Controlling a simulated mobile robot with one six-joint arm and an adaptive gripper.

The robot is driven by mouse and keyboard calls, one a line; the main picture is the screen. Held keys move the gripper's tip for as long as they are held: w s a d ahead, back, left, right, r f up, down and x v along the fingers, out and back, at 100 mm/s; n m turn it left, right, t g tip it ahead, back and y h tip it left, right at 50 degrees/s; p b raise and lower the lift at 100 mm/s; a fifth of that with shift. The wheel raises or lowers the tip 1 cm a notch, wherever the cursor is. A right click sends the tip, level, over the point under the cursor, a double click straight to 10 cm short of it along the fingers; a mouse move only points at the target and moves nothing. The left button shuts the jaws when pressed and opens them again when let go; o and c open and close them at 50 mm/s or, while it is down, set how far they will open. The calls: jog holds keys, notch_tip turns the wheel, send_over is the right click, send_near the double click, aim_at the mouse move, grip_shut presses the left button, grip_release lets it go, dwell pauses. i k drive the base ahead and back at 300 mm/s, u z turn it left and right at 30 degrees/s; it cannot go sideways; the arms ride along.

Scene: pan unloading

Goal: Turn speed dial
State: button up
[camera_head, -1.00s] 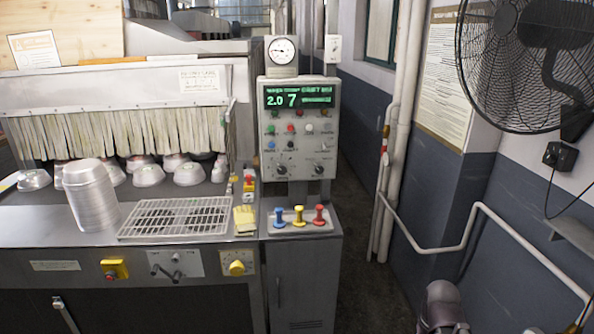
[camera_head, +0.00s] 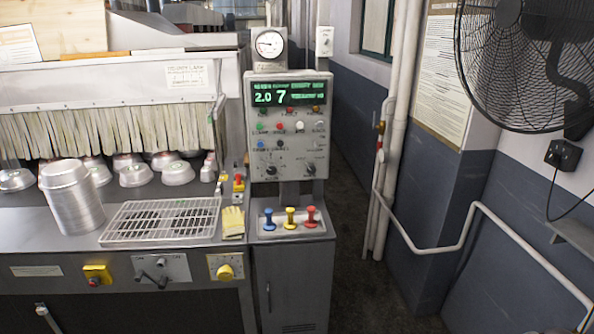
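The control panel (camera_head: 288,128) stands upright at the right end of the machine. Its green display (camera_head: 288,94) reads 2.0 and 7. Two dark dials (camera_head: 271,170) and (camera_head: 310,168) sit low on the panel, with labels too small to read. A yellow dial (camera_head: 225,271) sits on the machine's front face, lower down. I cannot tell which of these is the speed dial. My gripper is not in view.
A stack of round metal pans (camera_head: 72,197) and a wire rack (camera_head: 161,220) lie on the machine's top. Yellow gloves (camera_head: 233,221) lie beside the rack. Blue, yellow and red knobbed handles (camera_head: 290,217) stand below the panel. The floor (camera_head: 365,285) at right is clear.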

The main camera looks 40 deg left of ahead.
aim_at(272, 169)
jog(key=z, duration=0.45)
jog(key=k, duration=0.9)
jog(key=u, duration=1.25)
jog(key=i, duration=1)
jog(key=u, duration=0.1)
